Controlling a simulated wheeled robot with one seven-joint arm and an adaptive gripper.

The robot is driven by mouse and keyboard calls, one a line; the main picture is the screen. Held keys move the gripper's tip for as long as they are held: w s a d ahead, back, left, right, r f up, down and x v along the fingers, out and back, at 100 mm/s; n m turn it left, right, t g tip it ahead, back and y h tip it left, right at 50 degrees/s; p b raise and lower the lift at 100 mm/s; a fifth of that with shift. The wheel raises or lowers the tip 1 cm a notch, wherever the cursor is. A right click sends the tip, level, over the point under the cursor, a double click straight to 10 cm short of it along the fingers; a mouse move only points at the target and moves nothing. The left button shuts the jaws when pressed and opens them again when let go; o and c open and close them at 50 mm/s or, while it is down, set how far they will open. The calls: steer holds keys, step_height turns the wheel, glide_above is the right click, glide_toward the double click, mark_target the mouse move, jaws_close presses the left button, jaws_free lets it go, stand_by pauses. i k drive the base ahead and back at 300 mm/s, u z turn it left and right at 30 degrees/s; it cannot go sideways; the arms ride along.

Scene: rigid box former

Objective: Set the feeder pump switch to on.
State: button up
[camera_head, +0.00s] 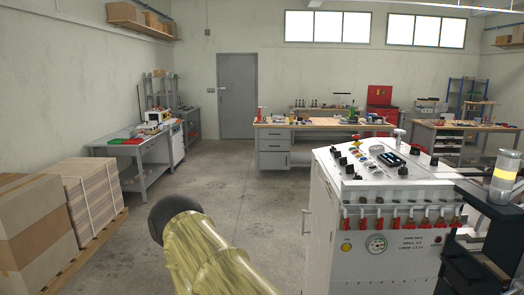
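A white machine cabinet (330,215) stands at the right front. Its sloped top panel (375,183) carries several dark knobs, small buttons and a dark display (391,158). A gold link of my arm (205,255) with a dark rounded end shows at the bottom, left of the cabinet. My gripper is not in view.
Strapped cardboard stacks (85,195) stand on a pallet at the left. A grey bench (150,155) is behind them. A long workbench (310,127) crosses the back. The middle floor (245,185) is clear.

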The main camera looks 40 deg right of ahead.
mark_target(337, 155)
steer(key=u, duration=0.3)
steer(key=i, duration=0.4)
steer(key=z, duration=2.15)
